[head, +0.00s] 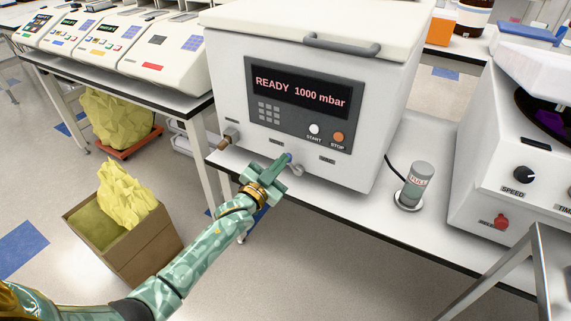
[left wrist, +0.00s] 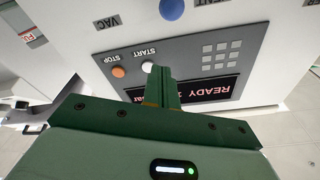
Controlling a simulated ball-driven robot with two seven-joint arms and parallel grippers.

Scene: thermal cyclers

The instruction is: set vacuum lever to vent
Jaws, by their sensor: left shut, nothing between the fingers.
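The vacuum lever's blue round knob (head: 289,157) shows on the lower front of the white machine, just beyond my left fingertips. A grey curved part (head: 297,170) shows beside it. In the left wrist view, turned upside down, the blue knob (left wrist: 172,8) is at the top edge, between the VAC label (left wrist: 108,22) and the partly cut-off VENT label (left wrist: 212,3), nearer VENT. My left gripper (head: 283,164) is shut and empty, close to the knob; I cannot tell whether they touch. Its green fingers (left wrist: 160,82) are together in the wrist view. My right gripper is out of view.
The machine's display (head: 300,92) reads READY 1000 mbar, above START and STOP buttons. A brown-tipped fitting (head: 226,142) sticks out at left. A grey cylinder (head: 417,182) stands right. A carton (head: 125,235) with yellow bags is on the floor. A metal frame (head: 540,270) is at lower right.

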